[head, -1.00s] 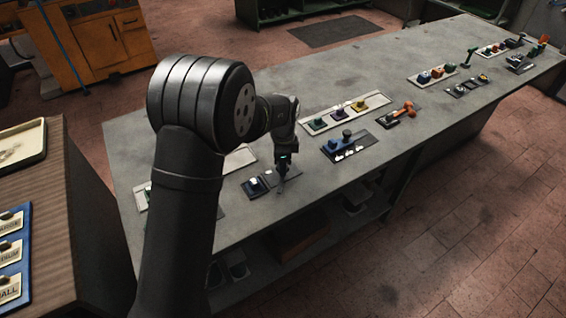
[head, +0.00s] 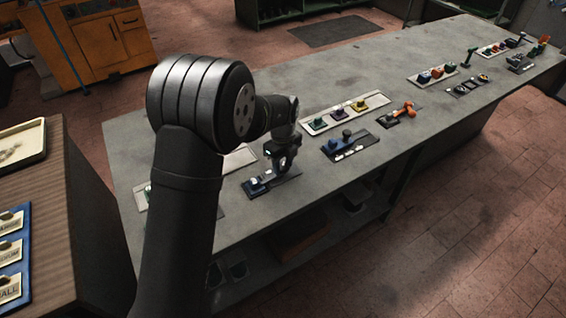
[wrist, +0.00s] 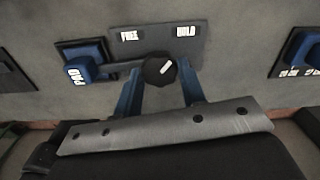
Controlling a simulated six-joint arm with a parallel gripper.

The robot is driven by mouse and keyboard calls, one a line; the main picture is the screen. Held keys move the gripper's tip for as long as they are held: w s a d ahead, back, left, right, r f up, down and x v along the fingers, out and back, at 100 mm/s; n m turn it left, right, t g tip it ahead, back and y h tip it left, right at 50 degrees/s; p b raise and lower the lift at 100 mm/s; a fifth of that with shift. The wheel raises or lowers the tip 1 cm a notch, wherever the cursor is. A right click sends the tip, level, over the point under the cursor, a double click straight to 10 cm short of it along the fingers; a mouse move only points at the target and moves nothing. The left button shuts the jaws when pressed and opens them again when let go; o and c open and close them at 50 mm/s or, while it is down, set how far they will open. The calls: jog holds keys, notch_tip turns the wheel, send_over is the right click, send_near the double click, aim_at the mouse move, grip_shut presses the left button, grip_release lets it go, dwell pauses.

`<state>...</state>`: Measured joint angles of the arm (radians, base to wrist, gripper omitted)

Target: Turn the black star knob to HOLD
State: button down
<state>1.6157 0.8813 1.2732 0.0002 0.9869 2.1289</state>
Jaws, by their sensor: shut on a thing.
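The black star knob (wrist: 158,72) sits on a grey plate (wrist: 207,48) in the wrist view. Its white pointer mark slants up and to the right, toward the HOLD side. The label FREE (wrist: 129,36) is at upper left of the knob and the label HOLD (wrist: 186,31) is at upper right. My gripper (wrist: 159,80) has its blue fingers on either side of the knob and is shut on it. In the head view my gripper (head: 279,168) is down at the bench's near side and hides the knob.
A blue block marked PROD or similar (wrist: 82,69) stands close left of the plate. Another blue control (wrist: 301,48) is at the right. In the head view, a panel with blue parts (head: 349,145) and an orange-handled lever (head: 402,112) lie farther right on the grey bench (head: 215,110).

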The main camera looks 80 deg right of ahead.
aim_at(283, 167)
jog(key=shift+m, duration=0.5)
jog(key=c, duration=0.9)
grip_release()
jog(key=shift+r, duration=0.1)
notch_tip(283, 167, up, 17)
jog(key=shift+r, duration=0.15)
notch_tip(283, 167, down, 18)
jog(key=shift+r, duration=0.2)
dwell(0.4)
jog(key=shift+r, duration=0.1)
